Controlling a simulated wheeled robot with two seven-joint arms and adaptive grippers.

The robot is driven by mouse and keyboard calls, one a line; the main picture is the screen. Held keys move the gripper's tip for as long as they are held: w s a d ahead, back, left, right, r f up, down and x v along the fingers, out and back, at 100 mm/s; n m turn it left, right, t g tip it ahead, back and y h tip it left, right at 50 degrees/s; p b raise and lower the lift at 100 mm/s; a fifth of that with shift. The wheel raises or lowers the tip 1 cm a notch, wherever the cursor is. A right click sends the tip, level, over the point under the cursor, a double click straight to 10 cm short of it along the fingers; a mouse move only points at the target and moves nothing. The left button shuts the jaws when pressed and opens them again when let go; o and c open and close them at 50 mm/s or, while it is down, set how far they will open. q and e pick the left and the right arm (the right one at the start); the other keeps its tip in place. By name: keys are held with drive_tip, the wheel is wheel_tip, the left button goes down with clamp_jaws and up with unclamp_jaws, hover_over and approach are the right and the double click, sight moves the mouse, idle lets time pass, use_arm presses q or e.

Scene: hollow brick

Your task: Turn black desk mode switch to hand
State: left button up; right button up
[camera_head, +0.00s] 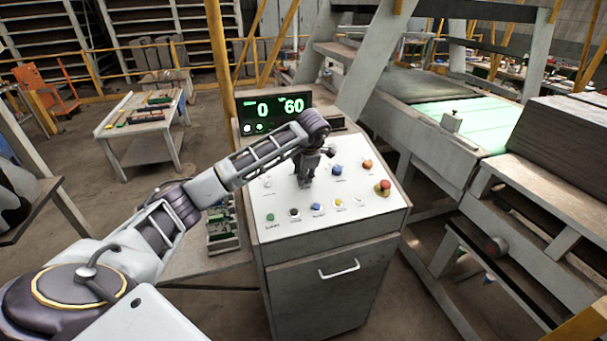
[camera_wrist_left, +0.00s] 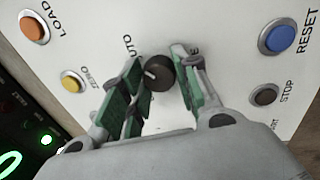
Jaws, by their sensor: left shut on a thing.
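The black desk mode switch (camera_wrist_left: 160,74) is a round dark knob on the white panel of the desk. A pale mark shows on its left side in the left wrist view. Part of an "AUTO" label shows at its upper left; the label at its right is mostly covered by a finger. My left gripper (camera_wrist_left: 158,68) is shut on the knob, with green-padded fingers on either side. In the head view my left gripper (camera_head: 306,182) points down onto the panel and hides the switch. My right gripper is not in view.
Around the switch, the panel (camera_head: 350,212) has a blue RESET button (camera_wrist_left: 279,36), a dark STOP button (camera_wrist_left: 263,95), an orange LOAD button (camera_wrist_left: 34,28) and a yellow ZERO button (camera_wrist_left: 73,81). A red mushroom button (camera_head: 383,187) sits at right. A green-digit display (camera_head: 275,112) stands behind.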

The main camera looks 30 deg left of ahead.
use_arm(q)
drive_tip(key=shift+n+b, duration=0.35)
drive_tip(key=shift+n, duration=0.15)
drive_tip(key=n+b, duration=0.2)
drive_tip(key=n, duration=0.1)
drive_tip(key=n+b, duration=0.1)
drive_tip(key=n, duration=0.2)
drive_tip(key=shift+w+g+b, duration=0.1)
drive_tip(key=shift+g+b, duration=0.2)
drive_tip(key=shift+n+b, duration=0.4)
drive_tip(key=shift+n, duration=1)
drive_tip(key=o, duration=1)
drive_tip(key=shift+o, duration=0.2)
